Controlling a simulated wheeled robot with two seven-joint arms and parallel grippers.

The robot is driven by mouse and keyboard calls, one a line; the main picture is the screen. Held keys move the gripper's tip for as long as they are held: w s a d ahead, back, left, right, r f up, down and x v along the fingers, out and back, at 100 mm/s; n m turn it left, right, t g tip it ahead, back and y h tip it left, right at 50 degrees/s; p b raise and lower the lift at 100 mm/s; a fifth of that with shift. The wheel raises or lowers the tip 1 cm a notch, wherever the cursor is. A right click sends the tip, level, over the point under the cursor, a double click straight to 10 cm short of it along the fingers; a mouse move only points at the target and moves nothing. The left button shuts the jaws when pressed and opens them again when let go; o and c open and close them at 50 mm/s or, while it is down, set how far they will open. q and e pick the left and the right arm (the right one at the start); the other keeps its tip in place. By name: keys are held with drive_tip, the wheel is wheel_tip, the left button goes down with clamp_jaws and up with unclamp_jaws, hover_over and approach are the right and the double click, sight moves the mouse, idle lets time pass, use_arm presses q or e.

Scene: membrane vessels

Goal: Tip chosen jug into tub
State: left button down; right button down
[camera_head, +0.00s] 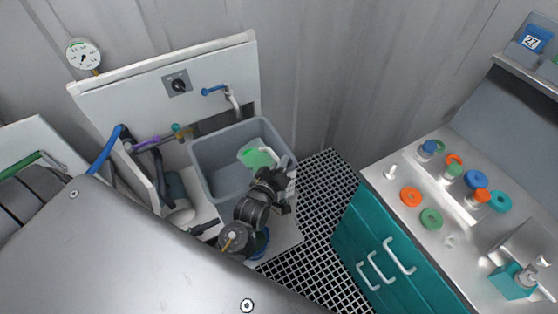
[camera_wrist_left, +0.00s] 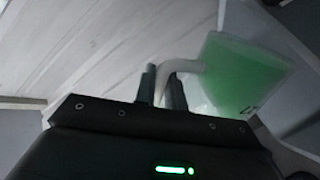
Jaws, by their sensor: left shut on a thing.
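My left gripper (camera_head: 268,178) is shut on the white handle of a translucent jug (camera_head: 258,157) with green contents. The jug is over the right part of the grey tub (camera_head: 225,137), and I cannot tell whether any liquid leaves it. In the left wrist view, the gripper's fingers (camera_wrist_left: 163,86) close around the curved handle of the jug (camera_wrist_left: 248,78), whose body is to the right with dark marks near its lower edge. The jug's exact tilt is hard to judge. My right gripper is not in view.
A white panel (camera_head: 150,92) with a knob, a blue-handled tap (camera_head: 215,90) and a gauge (camera_head: 84,56) stands behind the tub. At right, a teal cabinet (camera_head: 365,245) has a steel top with several coloured caps and rings. Black grating (camera_head: 320,195) lies between.

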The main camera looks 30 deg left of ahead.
use_arm(q)
drive_tip(key=shift+r, duration=0.15)
drive_tip(key=shift+a+r+n+p, duration=0.25)
drive_tip(key=shift+n+p, duration=0.25)
drive_tip(key=shift+p, duration=0.1)
drive_tip(key=shift+w+a+r+n+h, duration=0.1)
drive_tip(key=shift+a+n+h, duration=0.05)
drive_tip(key=shift+n+h, duration=0.15)
drive_tip(key=shift+a+p, duration=0.1)
drive_tip(key=shift+p, duration=0.25)
drive_tip(key=shift+a+r+n, duration=0.1)
drive_tip(key=shift+n, duration=0.2)
drive_tip(key=shift+a+n+h+p, duration=0.3)
drive_tip(key=shift+a+n+p, duration=0.1)
drive_tip(key=shift+n+p, duration=0.15)
drive_tip(key=shift+a, duration=0.1)
